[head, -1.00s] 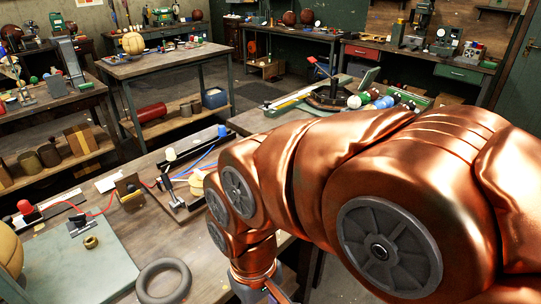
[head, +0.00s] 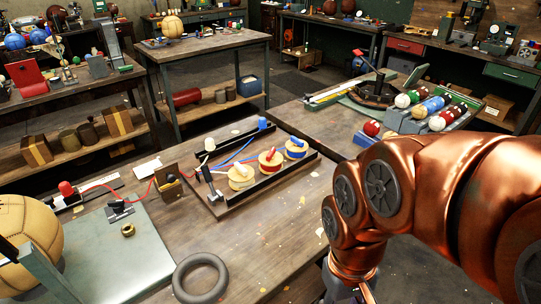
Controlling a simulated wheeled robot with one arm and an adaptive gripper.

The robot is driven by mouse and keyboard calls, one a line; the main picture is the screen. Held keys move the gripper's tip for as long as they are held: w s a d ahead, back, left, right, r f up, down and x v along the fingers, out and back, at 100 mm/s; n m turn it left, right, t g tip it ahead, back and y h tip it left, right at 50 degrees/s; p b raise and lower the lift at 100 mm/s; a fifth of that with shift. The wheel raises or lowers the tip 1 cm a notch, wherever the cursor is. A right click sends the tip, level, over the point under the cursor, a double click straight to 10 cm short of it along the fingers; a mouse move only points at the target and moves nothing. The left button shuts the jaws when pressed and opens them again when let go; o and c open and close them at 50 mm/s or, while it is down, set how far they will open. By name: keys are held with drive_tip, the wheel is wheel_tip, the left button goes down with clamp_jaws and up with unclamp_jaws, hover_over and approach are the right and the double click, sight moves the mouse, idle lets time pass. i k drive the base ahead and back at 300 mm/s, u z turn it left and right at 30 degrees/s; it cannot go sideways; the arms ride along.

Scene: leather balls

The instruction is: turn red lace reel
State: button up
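The red lace reel (head: 271,157) sits in a low dark rack (head: 236,205) on the workbench, in the head view. It has a red-wound body and a pale top with a red-and-white upright piece. It stands between a cream reel (head: 241,176) at its left and a blue reel (head: 296,148) at its right. Red and blue laces run in and near the rack. My copper arm bends down to the right of the rack, apart from the reels.
A black ring (head: 200,278) lies at the bench's front. Red, white and blue balls (head: 430,108) fill a holder at the back right. Bare bench surrounds the rack's front.

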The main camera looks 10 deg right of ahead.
sight(270, 161)
drive_tip(key=k, duration=0.45)
drive_tip(key=z, duration=0.65)
drive_tip(key=i, duration=0.9)
drive_tip(key=u, duration=2.15)
